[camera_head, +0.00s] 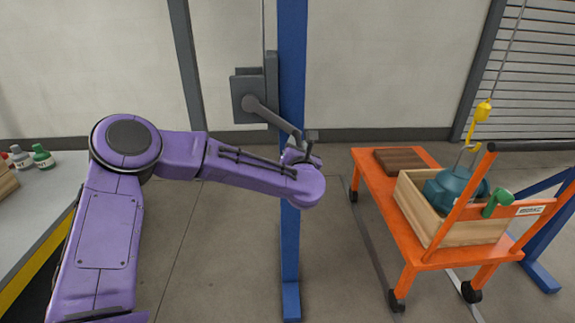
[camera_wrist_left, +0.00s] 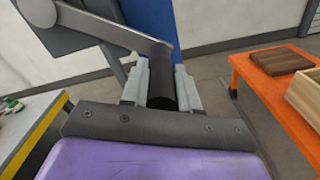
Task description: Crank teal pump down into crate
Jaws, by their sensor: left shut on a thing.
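The teal pump (camera_head: 450,188) sits low inside the wooden crate (camera_head: 466,233) in the head view, with its lower part hidden by the crate wall. A yellow hook block (camera_head: 481,112) hangs on a cable above it, and a hook reaches down to the pump's top. The grey winch (camera_head: 249,96) with its crank arm (camera_head: 273,117) is on the blue post. My left gripper (camera_head: 303,150) is at the crank's end. In the left wrist view its fingers (camera_wrist_left: 161,88) are shut around the dark crank handle (camera_wrist_left: 161,85). My right gripper is not in view.
The crate stands on an orange cart (camera_head: 368,192) with black casters, beside a brown wooden block (camera_head: 400,161). The blue post (camera_head: 291,235) stands between my left arm and the cart. A grey bench (camera_head: 35,210) with several small bottles (camera_head: 42,157) is at the left.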

